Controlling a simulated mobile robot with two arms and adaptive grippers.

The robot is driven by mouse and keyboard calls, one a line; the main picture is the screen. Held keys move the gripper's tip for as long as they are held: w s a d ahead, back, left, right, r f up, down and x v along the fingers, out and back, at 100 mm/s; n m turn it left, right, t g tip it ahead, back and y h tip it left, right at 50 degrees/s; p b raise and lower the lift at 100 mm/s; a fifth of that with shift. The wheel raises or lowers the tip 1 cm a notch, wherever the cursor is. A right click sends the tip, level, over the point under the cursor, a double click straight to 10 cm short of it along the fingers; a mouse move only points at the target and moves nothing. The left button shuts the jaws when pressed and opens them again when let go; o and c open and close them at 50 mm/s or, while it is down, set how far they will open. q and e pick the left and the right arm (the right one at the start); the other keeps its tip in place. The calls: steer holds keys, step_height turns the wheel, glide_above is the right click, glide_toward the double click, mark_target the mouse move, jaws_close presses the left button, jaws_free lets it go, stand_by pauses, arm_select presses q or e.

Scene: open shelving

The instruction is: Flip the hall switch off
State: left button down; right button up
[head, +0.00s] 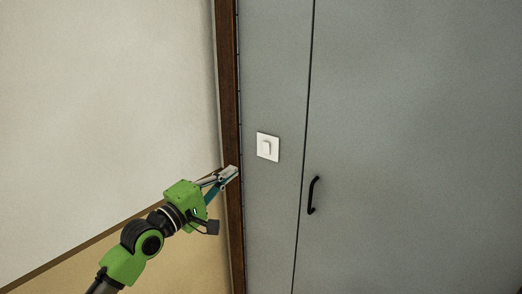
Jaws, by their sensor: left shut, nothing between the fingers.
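The hall switch (267,147) is a white square plate with a raised rocker in its middle. It is on a narrow grey panel, right of the dark wooden post. Whether the rocker is on or off cannot be told. My left gripper (232,173) is shut and empty. Its tips show in front of the wooden post, below and left of the switch, with a visible gap to the plate. My right gripper is not in view.
A dark brown wooden post (229,90) runs upright left of the switch. A grey door (420,130) with a black handle (312,195) is to the right. A pale wall (100,100) fills the left. The space around the switch looks clear.

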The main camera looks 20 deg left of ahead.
mark_target(267, 145)
arm_select(q)
steer(key=p+x, duration=0.2)
steer(key=x, duration=1)
steer(key=shift+w+d, duration=0.1)
steer(key=shift+w, duration=0.3)
steer(key=shift+w+d+p, duration=0.2)
steer(key=shift+w+p, duration=0.1)
steer(key=shift+w, duration=0.3)
steer(key=shift+r, duration=0.1)
steer(key=shift+w+r+p, duration=0.15)
steer(key=shift+r+p, duration=0.15)
steer(key=shift+p, duration=0.55)
steer(key=shift+g+p, duration=0.3)
steer(key=shift+p, duration=0.1)
steer(key=shift+f+b, duration=0.2)
steer(key=shift+b, duration=0.1)
steer(key=shift+d, duration=0.1)
